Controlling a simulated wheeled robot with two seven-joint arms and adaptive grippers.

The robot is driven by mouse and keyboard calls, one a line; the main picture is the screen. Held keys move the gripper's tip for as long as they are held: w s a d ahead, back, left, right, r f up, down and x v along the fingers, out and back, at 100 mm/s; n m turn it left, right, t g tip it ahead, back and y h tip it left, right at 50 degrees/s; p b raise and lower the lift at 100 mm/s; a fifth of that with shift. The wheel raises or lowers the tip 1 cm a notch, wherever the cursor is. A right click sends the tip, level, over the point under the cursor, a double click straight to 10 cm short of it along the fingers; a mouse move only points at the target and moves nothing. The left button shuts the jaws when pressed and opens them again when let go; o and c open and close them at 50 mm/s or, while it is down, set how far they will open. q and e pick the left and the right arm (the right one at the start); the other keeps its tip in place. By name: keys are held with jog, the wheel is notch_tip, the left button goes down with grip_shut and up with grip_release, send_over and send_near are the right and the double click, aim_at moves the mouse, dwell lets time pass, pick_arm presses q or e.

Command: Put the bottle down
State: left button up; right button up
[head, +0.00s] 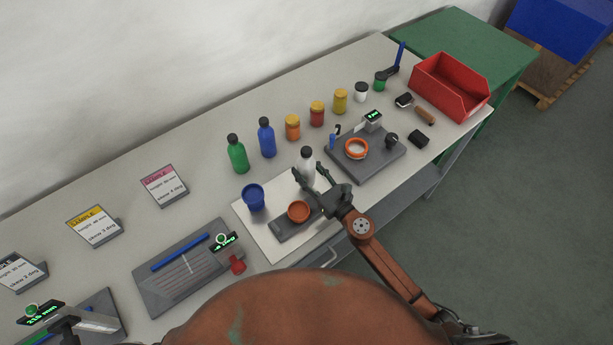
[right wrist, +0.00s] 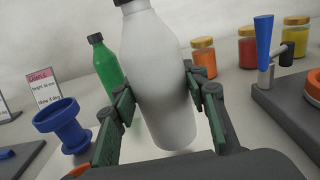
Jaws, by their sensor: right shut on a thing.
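A white bottle with a black cap (head: 307,163) is in my right gripper (head: 315,183), above or at the white mat (head: 262,235). In the right wrist view the bottle (right wrist: 160,85) stands nearly upright between the two green-padded fingers of the right gripper (right wrist: 165,115), which are shut on it. I cannot tell whether its base touches the surface. An orange ring-shaped holder (head: 298,211) on a dark base lies just in front of the gripper. My left gripper does not show clearly in the head view.
A blue cup (head: 253,198) stands left of the bottle. Green (head: 237,155) and blue (head: 266,138) bottles and several jars stand behind. A grey fixture with an orange ring (head: 357,148) is to the right, and a red bin (head: 449,86) farther right.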

aim_at(312, 181)
jog(key=shift+f+b, duration=0.7)
jog(key=shift+f, duration=0.8)
jog(key=shift+f, duration=0.2)
jog(key=o, duration=1)
jog(key=shift+r, duration=0.15)
